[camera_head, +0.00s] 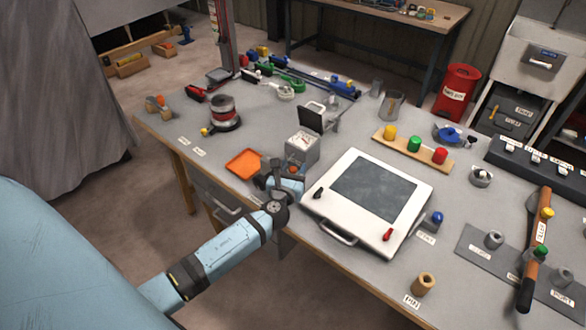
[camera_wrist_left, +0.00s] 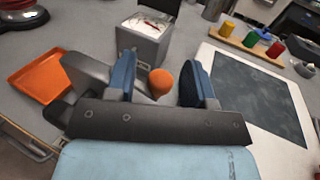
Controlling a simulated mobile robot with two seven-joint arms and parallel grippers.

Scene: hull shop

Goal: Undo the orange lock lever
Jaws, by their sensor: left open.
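My left gripper (camera_head: 282,172) is at the near edge of the bench, in front of a grey box and left of the white-framed panel. In the left wrist view its two blue fingers (camera_wrist_left: 160,66) are apart, and nothing is clamped between them. An orange rounded knob (camera_wrist_left: 160,80), which looks like the end of the lock lever, shows in the gap between the fingers. I cannot tell whether either finger touches it. The lever's lower part is hidden by the gripper, and the knob is not clearly visible in the head view. My right gripper is not in view.
A spool (camera_head: 223,112) and a wooden strip of coloured knobs (camera_head: 402,149) stand farther away.

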